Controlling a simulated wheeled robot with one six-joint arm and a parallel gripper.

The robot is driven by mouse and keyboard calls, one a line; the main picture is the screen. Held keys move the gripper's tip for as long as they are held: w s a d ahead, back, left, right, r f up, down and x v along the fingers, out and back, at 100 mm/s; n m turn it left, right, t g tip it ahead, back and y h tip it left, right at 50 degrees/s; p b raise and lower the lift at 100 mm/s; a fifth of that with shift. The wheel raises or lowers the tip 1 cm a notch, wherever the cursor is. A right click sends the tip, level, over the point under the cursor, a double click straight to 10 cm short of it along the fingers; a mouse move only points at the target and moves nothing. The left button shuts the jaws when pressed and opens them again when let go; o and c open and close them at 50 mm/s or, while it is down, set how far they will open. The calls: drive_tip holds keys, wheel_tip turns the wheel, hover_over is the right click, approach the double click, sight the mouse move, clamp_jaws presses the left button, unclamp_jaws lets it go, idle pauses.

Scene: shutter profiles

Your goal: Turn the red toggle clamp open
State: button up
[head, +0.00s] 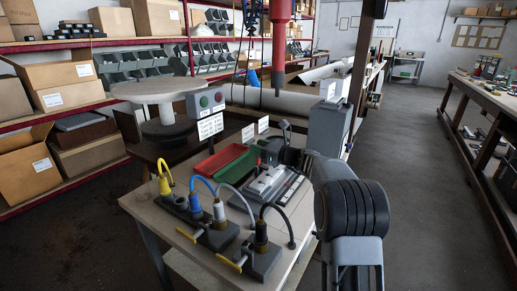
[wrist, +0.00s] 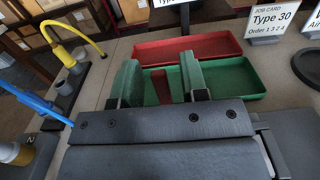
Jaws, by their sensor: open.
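My gripper (wrist: 160,80) is open in the wrist view, with its two green fingers apart. A dark red upright piece (wrist: 161,87) shows between the fingers, nearer the left one, with a gap on each side. It looks like the handle of the red toggle clamp; its lower part is hidden behind my gripper body. In the head view my gripper (head: 268,151) is above the far part of the workbench, beside the trays and over a grey fixture (head: 268,184).
A red tray (wrist: 180,47) and a green tray (wrist: 242,87) lie just beyond the fingers. Yellow (head: 164,181), blue, white and black cables stand on the bench's near left. A job card (wrist: 272,22) and a button box (head: 206,102) stand at the back.

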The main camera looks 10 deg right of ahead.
drive_tip(key=shift+a, duration=0.1)
clamp_jaws()
idle(0.4)
